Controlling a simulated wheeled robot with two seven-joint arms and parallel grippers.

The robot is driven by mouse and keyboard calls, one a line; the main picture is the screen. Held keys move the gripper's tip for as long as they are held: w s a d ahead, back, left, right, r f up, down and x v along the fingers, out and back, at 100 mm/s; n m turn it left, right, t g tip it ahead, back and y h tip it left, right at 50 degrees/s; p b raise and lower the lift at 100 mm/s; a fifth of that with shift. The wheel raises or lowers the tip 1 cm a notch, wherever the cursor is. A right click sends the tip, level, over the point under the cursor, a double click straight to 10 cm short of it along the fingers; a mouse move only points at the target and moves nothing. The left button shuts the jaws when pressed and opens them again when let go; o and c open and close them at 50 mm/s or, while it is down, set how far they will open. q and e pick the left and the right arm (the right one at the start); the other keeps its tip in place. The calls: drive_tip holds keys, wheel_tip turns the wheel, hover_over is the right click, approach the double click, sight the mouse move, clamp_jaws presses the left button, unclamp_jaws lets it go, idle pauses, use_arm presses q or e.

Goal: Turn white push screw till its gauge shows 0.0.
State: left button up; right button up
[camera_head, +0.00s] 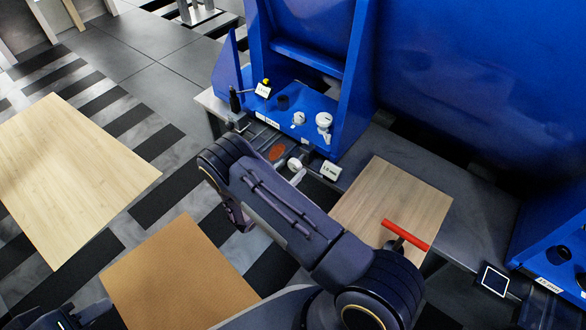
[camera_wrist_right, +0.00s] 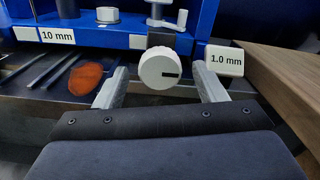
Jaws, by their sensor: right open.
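The white push screw (camera_wrist_right: 159,69) is a round knob with a dark index line pointing right; it also shows in the head view (camera_head: 294,165), on the front of the blue fixture (camera_head: 312,116). Its gauge (camera_wrist_right: 223,60) reads 1.0 mm and stands just right of the knob; it shows in the head view (camera_head: 331,171) too. My right gripper (camera_wrist_right: 160,70) is open, its two grey fingers on either side of the knob, with visible gaps at both sides. In the head view my right arm partly covers that area. My left gripper is not seen; only dark arm parts show at the lower left.
A 10 mm label (camera_wrist_right: 57,36) is on the fixture's left front. An orange-brown oval (camera_wrist_right: 86,79) lies beside dark slots. A wooden board (camera_head: 386,200) with a red-handled tool (camera_head: 405,235) is to the right. White knobs (camera_head: 323,119) stand on the fixture.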

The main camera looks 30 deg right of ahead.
drive_tip(key=shift+x, duration=1.1)
drive_tip(key=shift+c, duration=0.4)
drive_tip(key=shift+s, duration=0.1)
drive_tip(key=c, duration=0.9)
drive_tip(key=shift+n, duration=0.3)
